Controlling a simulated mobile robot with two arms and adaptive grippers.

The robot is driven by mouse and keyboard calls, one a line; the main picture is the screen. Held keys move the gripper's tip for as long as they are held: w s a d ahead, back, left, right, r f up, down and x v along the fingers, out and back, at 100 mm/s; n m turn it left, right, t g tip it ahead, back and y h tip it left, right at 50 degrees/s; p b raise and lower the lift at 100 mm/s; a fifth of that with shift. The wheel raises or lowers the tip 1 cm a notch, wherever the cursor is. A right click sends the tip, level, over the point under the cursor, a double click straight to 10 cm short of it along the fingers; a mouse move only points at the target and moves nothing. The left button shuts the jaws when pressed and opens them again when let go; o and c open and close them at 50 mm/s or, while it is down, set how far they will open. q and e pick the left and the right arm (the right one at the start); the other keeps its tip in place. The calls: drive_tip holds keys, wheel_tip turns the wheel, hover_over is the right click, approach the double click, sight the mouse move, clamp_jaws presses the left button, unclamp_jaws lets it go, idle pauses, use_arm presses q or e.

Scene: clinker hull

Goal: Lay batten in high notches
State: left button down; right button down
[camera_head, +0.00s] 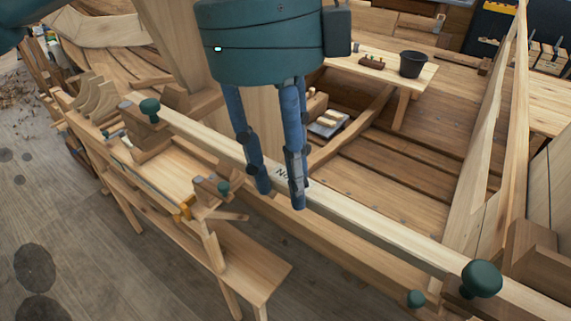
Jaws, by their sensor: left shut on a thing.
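The batten (380,226) is a long pale wooden strip running from upper left to lower right, with dark lettering near its middle, partly covered by my fingers. My left gripper (281,198) comes down from above with its blue fingers shut on the batten near the lettering. A dark green knob (150,109) shows at the batten's upper left part and a larger green knob (481,278) at its lower right part. Wooden blocks stand by both knobs; I cannot tell whether the batten rests in any notch. My right gripper is not in view.
A wooden bench (243,262) with a clamp-like block and small green knob (223,188) stands on the near side. The planked hull lies beyond the batten. A black bucket (413,64) stands on a board at the back. Grey floor is open at lower left.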

sight(275, 174)
use_arm(q)
drive_tip(key=shift+f, duration=0.15)
drive_tip(key=c, duration=1.5)
unclamp_jaws()
drive_tip(key=shift+c, duration=0.2)
drive_tip(key=shift+o, duration=1.4)
drive_tip(key=shift+w, duration=0.1)
drive_tip(key=shift+r, duration=0.5)
wheel_tip(275, 174, up, 11)
drive_tip(key=a+b, duration=0.1)
drive_tip(key=shift+w+a, duration=0.2)
drive_tip(key=shift+w, duration=0.25)
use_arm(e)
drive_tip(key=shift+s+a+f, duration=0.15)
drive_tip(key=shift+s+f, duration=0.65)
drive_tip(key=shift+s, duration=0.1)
use_arm(q)
drive_tip(key=shift+r, duration=0.1)
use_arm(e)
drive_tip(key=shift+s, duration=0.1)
